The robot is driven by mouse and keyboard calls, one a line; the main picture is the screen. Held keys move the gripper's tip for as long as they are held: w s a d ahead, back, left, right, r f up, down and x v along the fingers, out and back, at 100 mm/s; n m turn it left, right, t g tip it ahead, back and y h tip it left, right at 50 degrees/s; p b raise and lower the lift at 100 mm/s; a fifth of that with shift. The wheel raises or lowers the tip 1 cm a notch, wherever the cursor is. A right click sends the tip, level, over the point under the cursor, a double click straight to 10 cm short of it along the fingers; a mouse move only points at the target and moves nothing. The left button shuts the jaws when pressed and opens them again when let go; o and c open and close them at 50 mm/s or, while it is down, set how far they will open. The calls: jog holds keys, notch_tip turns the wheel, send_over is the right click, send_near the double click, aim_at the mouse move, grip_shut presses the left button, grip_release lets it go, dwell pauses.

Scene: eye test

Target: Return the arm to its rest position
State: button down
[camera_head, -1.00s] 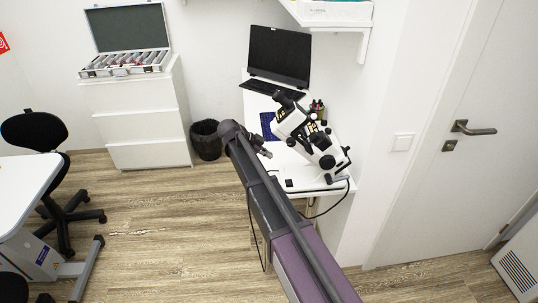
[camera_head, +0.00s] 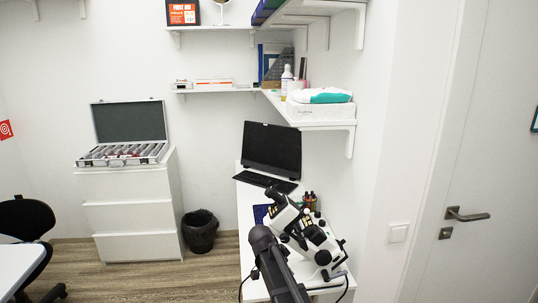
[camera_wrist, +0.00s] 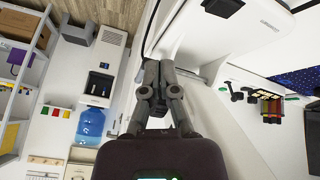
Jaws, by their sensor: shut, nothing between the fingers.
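My gripper (camera_wrist: 158,72) shows in the wrist view, its two dark grey fingers together with nothing between them. In the head view my dark arm rises from the bottom edge, in front of the white desk (camera_head: 252,226). The gripper itself cannot be made out there. The arm overlaps the lower left of the black and white microscope (camera_head: 325,256) in the picture; I cannot tell how close they are.
A laptop (camera_head: 272,148) stands on the desk below wall shelves (camera_head: 322,122). A black bin (camera_head: 200,232) and a drawer cabinet (camera_head: 130,217) with an open case (camera_head: 130,125) stand left. The door (camera_head: 480,150) is right. The wrist view shows a water cooler (camera_wrist: 98,85).

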jog(key=s+d+f+n+y, duration=0.1)
jog(key=s+d+n+y, duration=0.2)
jog(key=s+d+n, duration=0.4)
jog(key=s+d+f+n+y, duration=0.2)
jog(key=s+d+n+y, duration=0.15)
jog(key=s, duration=0.55)
jog(key=shift+n+g+h, duration=0.25)
jog(key=shift+n+g, duration=0.2)
jog(key=shift+g, duration=0.15)
jog(key=s+r+p, duration=0.1)
jog(key=r+p, duration=0.1)
jog(key=s+r+p, duration=0.2)
jog(key=shift+s+r, duration=0.2)
jog(key=shift+r, duration=0.2)
